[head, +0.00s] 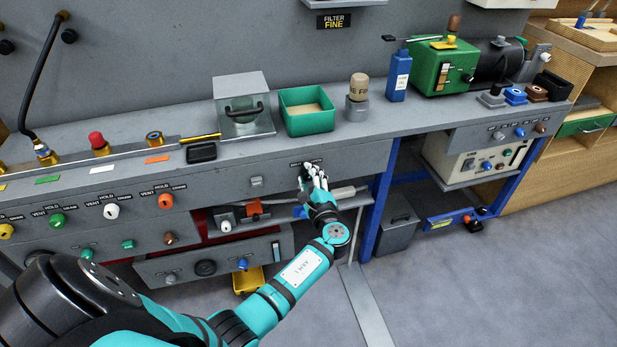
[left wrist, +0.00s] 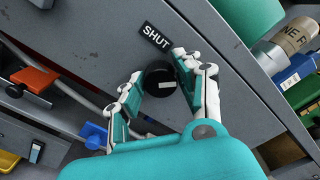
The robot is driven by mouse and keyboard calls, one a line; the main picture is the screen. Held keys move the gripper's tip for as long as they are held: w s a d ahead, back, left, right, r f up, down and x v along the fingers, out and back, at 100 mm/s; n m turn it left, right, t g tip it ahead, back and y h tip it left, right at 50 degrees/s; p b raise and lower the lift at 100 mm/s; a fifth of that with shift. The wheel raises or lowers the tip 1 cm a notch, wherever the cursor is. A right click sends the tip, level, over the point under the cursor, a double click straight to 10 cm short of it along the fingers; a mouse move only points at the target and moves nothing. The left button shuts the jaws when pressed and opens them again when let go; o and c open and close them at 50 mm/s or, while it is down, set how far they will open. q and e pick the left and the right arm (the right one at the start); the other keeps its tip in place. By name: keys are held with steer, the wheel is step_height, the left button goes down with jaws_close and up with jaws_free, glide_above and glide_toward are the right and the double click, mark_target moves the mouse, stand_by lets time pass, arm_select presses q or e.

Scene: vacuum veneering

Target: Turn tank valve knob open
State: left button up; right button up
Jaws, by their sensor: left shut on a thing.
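The tank valve knob (left wrist: 161,79) is a round black knob with a pale pointer mark on the grey bench front. My left gripper (head: 314,178) reaches the bench front below the green bin. In the left wrist view its white and teal fingers (left wrist: 156,88) stand on both sides of the knob, shut on it. In the head view the hand mostly covers the knob. My right gripper is not in view.
Above the knob, the bench top holds a metal box (head: 243,108), a green bin (head: 306,122) and a green machine (head: 440,68). An orange-handled valve (left wrist: 37,78) and a pipe lie below. Coloured VENT/HOLD knobs (head: 112,211) line the front at left.

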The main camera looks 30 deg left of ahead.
arm_select(q)
steer(key=o, duration=1.1)
steer(key=shift+o, duration=0.2)
steer(key=v, duration=1.2)
